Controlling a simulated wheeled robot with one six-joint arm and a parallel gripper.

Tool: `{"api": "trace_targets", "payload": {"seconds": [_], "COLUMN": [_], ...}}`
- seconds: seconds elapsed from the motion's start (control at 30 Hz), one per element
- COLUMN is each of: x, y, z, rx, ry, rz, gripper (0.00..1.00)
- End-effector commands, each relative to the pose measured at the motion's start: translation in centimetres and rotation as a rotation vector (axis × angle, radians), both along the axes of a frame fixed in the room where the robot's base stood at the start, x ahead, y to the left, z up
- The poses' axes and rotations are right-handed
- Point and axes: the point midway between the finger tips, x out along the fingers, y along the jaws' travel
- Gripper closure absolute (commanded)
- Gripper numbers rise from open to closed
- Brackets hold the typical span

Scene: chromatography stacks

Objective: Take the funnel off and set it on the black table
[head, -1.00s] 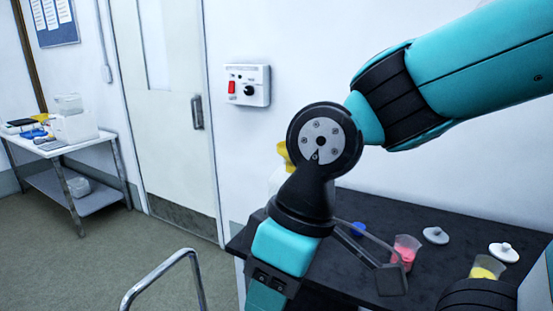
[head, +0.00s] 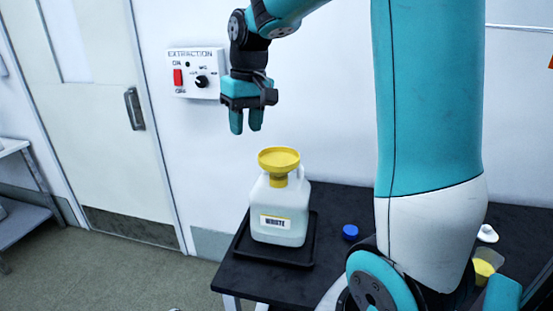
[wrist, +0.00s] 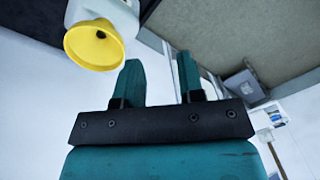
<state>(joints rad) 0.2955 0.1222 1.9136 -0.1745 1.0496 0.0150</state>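A yellow funnel (head: 279,160) sits upright in the neck of a white jug (head: 279,212) labelled WASTE. The jug stands in a black tray (head: 301,262) at the left end of the black table (head: 329,272). My gripper (head: 245,129) is above the funnel and a little to its left, fingers pointing down, apart from it. In the wrist view the two fingers (wrist: 160,80) stand apart with nothing between them, and the funnel (wrist: 94,45) shows to their upper left. My gripper is open and empty.
A blue cap (head: 350,232) lies on the table right of the tray. A white lid (head: 487,234) and a cup with yellow contents (head: 484,268) are further right. The extraction switch box (head: 195,73) is on the wall behind my gripper. My arm hides part of the table.

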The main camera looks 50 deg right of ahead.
Motion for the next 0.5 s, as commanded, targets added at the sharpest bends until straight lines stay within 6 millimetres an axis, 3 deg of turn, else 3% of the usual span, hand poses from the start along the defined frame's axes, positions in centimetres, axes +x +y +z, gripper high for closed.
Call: {"api": "trace_targets", "payload": {"seconds": [0.03, 0.1, 0.2, 0.3, 0.5], "x": [1.0, 1.4, 1.1, 0.6, 0.3], "y": [-4.7, -9.9, -15.4, -18.1, -18.8], "z": [1.8, 2.9, 3.8, 3.9, 0.9], "rx": [-0.017, -0.033, -0.044, -0.047, -0.047], "ry": [0.022, 0.047, 0.073, 0.088, 0.096], "rz": [-0.119, -0.255, -0.397, -0.472, -0.493], "gripper": [0.64, 0.64, 0.64, 0.64, 0.64]}}
